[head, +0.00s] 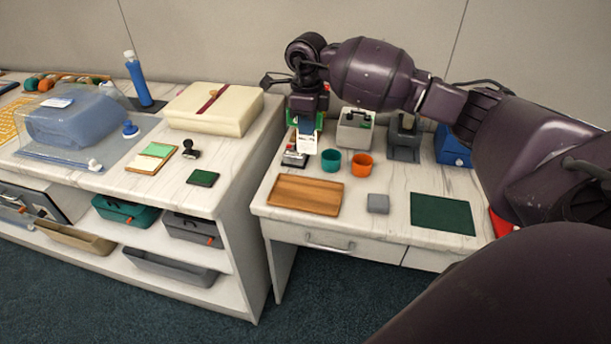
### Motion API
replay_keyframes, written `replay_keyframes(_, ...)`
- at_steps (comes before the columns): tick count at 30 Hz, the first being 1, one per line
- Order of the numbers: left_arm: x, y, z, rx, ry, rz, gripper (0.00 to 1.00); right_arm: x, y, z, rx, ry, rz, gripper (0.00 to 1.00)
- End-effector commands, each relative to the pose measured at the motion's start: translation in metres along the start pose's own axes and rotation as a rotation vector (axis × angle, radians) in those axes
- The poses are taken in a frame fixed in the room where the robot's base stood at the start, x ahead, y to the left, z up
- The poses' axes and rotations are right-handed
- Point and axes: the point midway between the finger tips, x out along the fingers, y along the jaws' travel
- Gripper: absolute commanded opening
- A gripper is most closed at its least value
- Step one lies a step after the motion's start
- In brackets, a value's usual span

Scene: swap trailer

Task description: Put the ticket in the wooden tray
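The wooden tray (290,193) lies flat and empty near the front left of the right-hand desk. My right gripper (307,122) points down above the back left of that desk, behind the tray. A ticket (307,143), white with a blue upper part, hangs upright from its fingers, and the gripper looks shut on it. The ticket's top edge is hidden by the fingers. My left gripper is not in view.
A small grey and black device (294,158) sits below the ticket. Teal (331,160) and orange (361,164) cups stand just right of it. A grey block (378,203) and green mat (442,213) lie right of the tray. A cream box (213,107) tops the left counter.

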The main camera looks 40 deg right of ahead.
Motion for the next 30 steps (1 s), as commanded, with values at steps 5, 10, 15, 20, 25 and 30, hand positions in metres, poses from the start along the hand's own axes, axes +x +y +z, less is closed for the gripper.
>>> replay_keyframes(5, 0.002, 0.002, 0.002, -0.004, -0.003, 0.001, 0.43, 0.042, 0.001, 0.000, 0.000, 0.001, 0.004, 0.00)
replay_keyframes(10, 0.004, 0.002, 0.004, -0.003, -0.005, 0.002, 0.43, 0.073, 0.001, 0.001, 0.000, 0.000, 0.003, 0.00)
replay_keyframes(15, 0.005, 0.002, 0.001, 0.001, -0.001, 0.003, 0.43, 0.087, 0.000, 0.000, 0.000, -0.001, 0.000, 0.00)
replay_keyframes(20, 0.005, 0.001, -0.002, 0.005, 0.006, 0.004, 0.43, 0.095, 0.000, 0.001, -0.001, -0.002, 0.000, 0.00)
replay_keyframes(25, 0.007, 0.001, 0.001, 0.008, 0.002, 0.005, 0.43, 0.120, 0.001, 0.000, 0.001, 0.002, 0.003, 0.00)
replay_keyframes(30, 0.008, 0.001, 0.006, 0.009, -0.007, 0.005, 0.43, 0.144, 0.000, 0.000, -0.001, 0.000, 0.001, 0.00)
